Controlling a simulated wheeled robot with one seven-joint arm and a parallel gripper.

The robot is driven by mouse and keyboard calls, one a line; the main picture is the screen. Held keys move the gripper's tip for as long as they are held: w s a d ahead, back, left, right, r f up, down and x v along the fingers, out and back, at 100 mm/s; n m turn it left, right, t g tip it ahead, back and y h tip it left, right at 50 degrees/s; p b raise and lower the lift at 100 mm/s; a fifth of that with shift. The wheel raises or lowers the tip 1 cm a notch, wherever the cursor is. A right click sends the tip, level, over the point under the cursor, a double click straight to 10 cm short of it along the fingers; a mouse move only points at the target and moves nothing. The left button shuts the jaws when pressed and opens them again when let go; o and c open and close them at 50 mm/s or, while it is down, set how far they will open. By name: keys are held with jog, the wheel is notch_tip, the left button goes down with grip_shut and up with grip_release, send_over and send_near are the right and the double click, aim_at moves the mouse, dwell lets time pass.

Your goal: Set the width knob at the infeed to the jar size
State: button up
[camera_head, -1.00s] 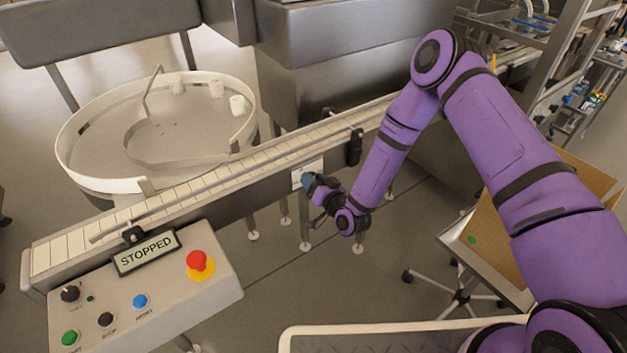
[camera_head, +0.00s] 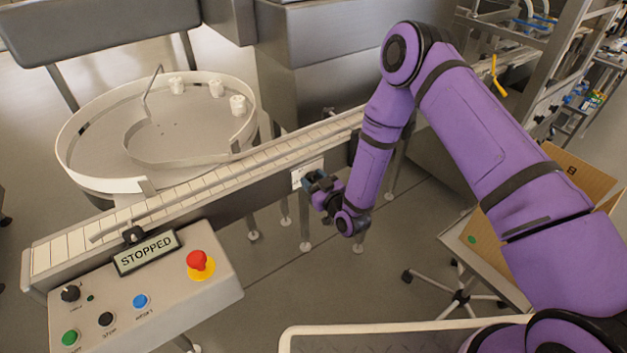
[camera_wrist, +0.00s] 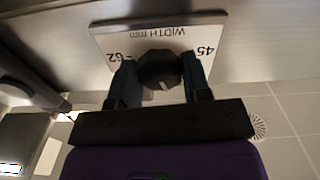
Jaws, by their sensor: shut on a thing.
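The width knob (camera_wrist: 160,70) is a dark round knob on a white plate (camera_wrist: 120,36) marked "WIDTH mm", with 62 and 45 readable on either side in the wrist view, where the plate appears upside down. My gripper (camera_wrist: 158,82) is shut on the knob, one blue fingertip on each side. In the head view my gripper (camera_head: 316,183) is at the conveyor's side, against the white plate (camera_head: 303,173). The knob is hidden there behind my gripper. Where the knob's pointer sits cannot be told.
The conveyor (camera_head: 200,196) runs diagonally, with a round turntable (camera_head: 75,165) holding several white jars behind it. A control panel (camera_head: 170,300) with a red stop button and a display reading "STOPPED" (camera_head: 146,252) is front left. A cardboard box (camera_head: 490,243) stands right.

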jog(key=shift+f, duration=0.1)
dwell(0.3)
jog(key=o, duration=0.9)
jog(key=v, duration=1.1)
jog(key=shift+w, duration=0.15)
